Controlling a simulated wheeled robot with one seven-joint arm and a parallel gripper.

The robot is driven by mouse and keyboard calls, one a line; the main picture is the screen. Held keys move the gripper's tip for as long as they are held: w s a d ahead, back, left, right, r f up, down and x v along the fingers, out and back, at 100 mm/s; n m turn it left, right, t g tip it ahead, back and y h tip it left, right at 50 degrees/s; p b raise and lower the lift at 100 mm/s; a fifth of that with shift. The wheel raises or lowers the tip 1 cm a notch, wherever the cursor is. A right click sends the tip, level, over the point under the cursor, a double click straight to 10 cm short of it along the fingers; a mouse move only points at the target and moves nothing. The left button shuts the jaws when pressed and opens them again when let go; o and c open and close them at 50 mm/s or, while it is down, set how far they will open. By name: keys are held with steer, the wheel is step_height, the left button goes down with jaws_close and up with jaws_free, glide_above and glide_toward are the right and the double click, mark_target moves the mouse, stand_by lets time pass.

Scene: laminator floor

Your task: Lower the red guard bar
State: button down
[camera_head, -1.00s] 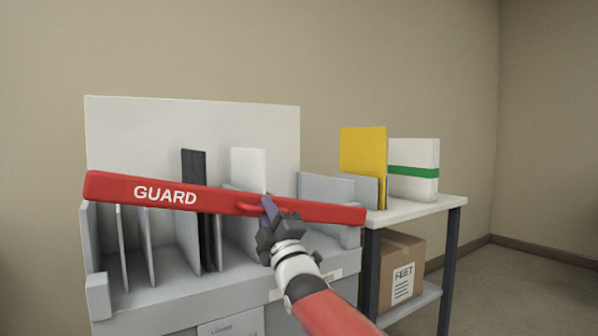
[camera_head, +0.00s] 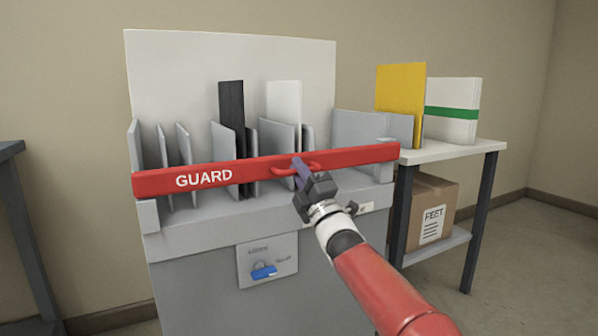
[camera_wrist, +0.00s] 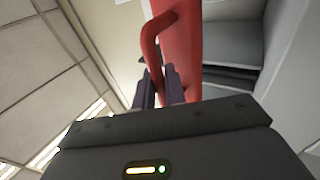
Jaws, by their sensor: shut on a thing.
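The red guard bar (camera_head: 360,157), marked GUARD, runs across the front of the grey slotted rack (camera_head: 190,232). Its left end is right at the top of a small grey bracket (camera_head: 148,217); I cannot tell whether they touch. My gripper (camera_head: 299,168) is shut on the red loop handle (camera_head: 281,170) on the bar's front. In the wrist view, the fingers (camera_wrist: 160,88) close around the handle (camera_wrist: 150,42), with the red bar (camera_wrist: 183,45) behind it. The fingers partly hide the handle's grip.
A panel with a blue switch (camera_head: 264,271) is on the rack's front below the bar. A side table (camera_head: 485,149) at right holds a yellow board (camera_head: 400,95) and a white pack (camera_head: 462,92), with a cardboard box (camera_head: 415,215) below. A dark table (camera_head: 22,205) stands at left.

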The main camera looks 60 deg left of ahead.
steer(key=c, duration=1.5)
jaws_free()
steer(key=shift+w+a+f, duration=0.15)
steer(key=shift+f, duration=0.35)
steer(key=shift+c, duration=0.2)
steer(key=shift+r, duration=0.1)
steer(key=b+v, duration=0.1)
steer(key=v, duration=0.7)
steer(key=shift+b, duration=0.3)
steer(key=shift+r, duration=0.1)
